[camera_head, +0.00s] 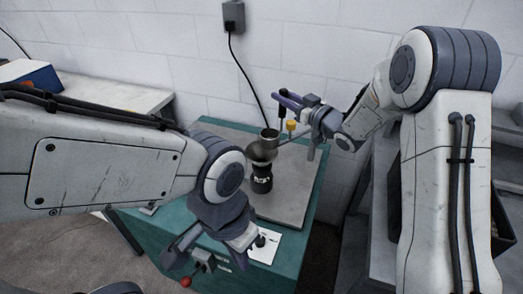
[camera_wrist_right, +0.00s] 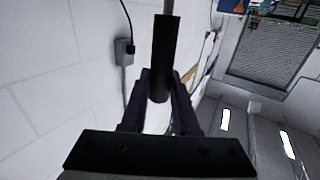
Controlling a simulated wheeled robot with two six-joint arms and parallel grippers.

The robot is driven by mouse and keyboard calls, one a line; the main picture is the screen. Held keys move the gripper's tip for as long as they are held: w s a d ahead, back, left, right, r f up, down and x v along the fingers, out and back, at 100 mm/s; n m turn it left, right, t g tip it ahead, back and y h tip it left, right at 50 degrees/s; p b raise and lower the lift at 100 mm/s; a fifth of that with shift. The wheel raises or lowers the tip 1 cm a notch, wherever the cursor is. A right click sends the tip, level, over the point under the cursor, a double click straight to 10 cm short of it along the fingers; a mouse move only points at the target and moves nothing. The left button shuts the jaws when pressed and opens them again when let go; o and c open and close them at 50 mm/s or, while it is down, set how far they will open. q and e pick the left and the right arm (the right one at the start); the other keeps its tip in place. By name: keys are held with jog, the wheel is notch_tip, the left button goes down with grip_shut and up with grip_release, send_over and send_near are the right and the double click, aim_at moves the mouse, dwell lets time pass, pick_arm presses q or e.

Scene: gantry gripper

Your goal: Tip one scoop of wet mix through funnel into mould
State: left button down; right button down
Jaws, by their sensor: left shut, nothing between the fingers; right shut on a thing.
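My right gripper (camera_head: 288,101) is shut on a black handle (camera_wrist_right: 164,55), with a thin metal rod running out of its far end in the right wrist view. In the head view a grey metal cup (camera_head: 270,136), apparently the scoop's, is above or just behind the funnel (camera_head: 261,153); whether they touch is unclear. The cup's inside and any mix are too small to make out. The funnel sits over a dark cylindrical mould (camera_head: 261,180) on the grey bench top. My left gripper (camera_head: 208,248) is shut and empty at the bench's near edge, partly hidden by its own wrist.
The teal bench (camera_head: 282,262) has a grey top plate (camera_head: 297,190). A yellow knob (camera_head: 291,125) shows behind the cup. A white card (camera_head: 264,247) and red-knobbed lever (camera_head: 186,281) are at the front. A white wall closes off the back.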

dwell(0.3)
jog(key=shift+r+p, duration=1.75)
jog(key=shift+r, duration=0.8)
jog(key=shift+f, duration=0.1)
